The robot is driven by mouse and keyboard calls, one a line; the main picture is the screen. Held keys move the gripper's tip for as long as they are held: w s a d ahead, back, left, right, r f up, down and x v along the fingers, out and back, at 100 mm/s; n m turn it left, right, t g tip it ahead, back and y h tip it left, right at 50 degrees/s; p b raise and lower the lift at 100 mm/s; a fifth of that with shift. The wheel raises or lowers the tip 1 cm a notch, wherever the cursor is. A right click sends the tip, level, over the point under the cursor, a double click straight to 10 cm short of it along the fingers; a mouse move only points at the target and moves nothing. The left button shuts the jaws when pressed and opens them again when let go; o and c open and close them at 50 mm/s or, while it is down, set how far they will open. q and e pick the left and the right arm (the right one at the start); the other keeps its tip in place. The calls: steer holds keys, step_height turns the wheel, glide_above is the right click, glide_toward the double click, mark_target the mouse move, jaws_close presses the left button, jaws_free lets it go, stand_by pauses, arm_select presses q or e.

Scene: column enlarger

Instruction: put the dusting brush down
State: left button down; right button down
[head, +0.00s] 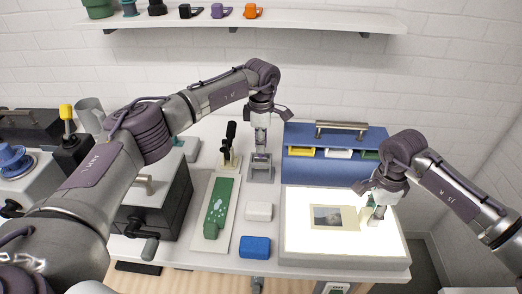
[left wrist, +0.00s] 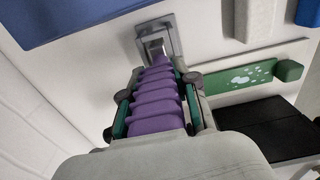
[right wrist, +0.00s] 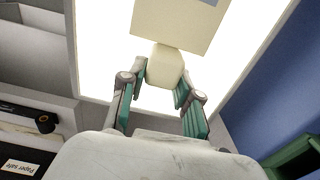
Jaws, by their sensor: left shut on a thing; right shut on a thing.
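My left gripper (head: 261,146) is shut on a purple ribbed piece (left wrist: 156,103), above a grey metal stand (head: 261,173). The stand also shows in the left wrist view (left wrist: 172,31), at the far end of the purple piece. My right gripper (head: 374,207) is low over the right side of the lit light box (head: 300,240). In the right wrist view it is shut on a cream block (right wrist: 165,65), beside a cream card with a dark picture (head: 334,217). I cannot tell which held piece is the dusting brush; no bristles show.
A blue case (head: 337,170) stands behind the light box. A green piece on a pale board (head: 218,205), a white block (head: 259,211) and a blue block (head: 255,246) lie left of it. A black-handled tool (head: 230,144) stands behind them, beside the dark box (head: 150,200).

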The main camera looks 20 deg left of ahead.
arm_select(q)
steer(key=shift+f, duration=1.45)
steer(key=shift+f, duration=0.1)
steer(key=c, duration=0.9)
jaws_free()
steer(key=shift+o, duration=0.2)
step_height(320, 180, up, 12)
steer(key=shift+r, duration=0.15)
steer(key=shift+o, duration=0.3)
steer(key=shift+s, duration=0.1)
